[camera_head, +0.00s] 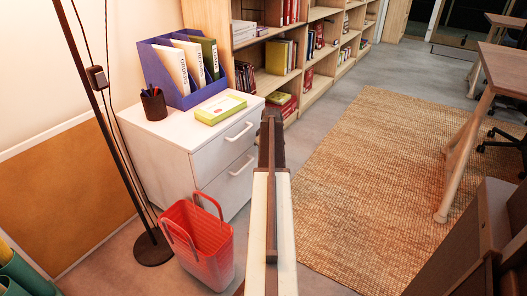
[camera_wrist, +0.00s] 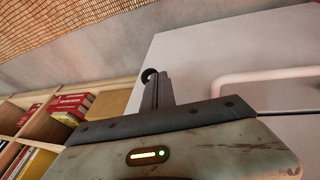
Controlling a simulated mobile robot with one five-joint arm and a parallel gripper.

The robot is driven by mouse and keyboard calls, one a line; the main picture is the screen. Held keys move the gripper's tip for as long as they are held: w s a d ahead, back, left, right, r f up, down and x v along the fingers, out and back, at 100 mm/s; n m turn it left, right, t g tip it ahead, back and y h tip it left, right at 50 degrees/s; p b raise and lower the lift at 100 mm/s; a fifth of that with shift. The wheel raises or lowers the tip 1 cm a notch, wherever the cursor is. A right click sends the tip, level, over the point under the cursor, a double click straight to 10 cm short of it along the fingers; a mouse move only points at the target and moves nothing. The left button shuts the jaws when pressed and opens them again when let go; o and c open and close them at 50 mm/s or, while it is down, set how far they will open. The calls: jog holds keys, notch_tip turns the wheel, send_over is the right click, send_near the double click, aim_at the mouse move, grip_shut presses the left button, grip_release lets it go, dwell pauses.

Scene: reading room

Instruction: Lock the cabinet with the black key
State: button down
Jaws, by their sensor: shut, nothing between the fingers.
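The white cabinet (camera_head: 165,148) stands left of centre in the head view, with two drawer fronts and white handles. Both drawers look closed. My gripper (camera_head: 271,118) reaches forward beside the cabinet's right front edge. In the wrist view its dark fingers (camera_wrist: 158,88) are shut together near the cabinet's white surface (camera_wrist: 205,55), left of a white handle (camera_wrist: 270,80). A small dark round thing (camera_wrist: 149,74) shows at the fingertips. I cannot tell if it is the black key, a lock or part of the fingers. No key is clearly visible in the head view.
A red basket (camera_head: 200,245) and a lamp pole (camera_head: 100,120) stand near the cabinet's front left. A blue file holder (camera_head: 165,72), pen cup (camera_head: 154,104) and yellow-green box (camera_head: 220,108) are on top. Bookshelves (camera_head: 265,80) stand behind. A woven rug (camera_head: 380,180) is right.

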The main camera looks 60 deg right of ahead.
jog(key=shift+w+d, duration=0.1)
jog(key=shift+f+b, duration=0.25)
jog(key=shift+b, duration=0.05)
jog(key=shift+f+b, duration=0.3)
jog(key=shift+a+f, duration=0.2)
jog(key=shift+f, duration=0.05)
jog(key=shift+a+f+b, duration=0.15)
jog(key=shift+f+b, duration=0.2)
jog(key=shift+b, duration=0.2)
jog(key=shift+a+f+b, duration=0.1)
jog(key=shift+f+b, duration=0.3)
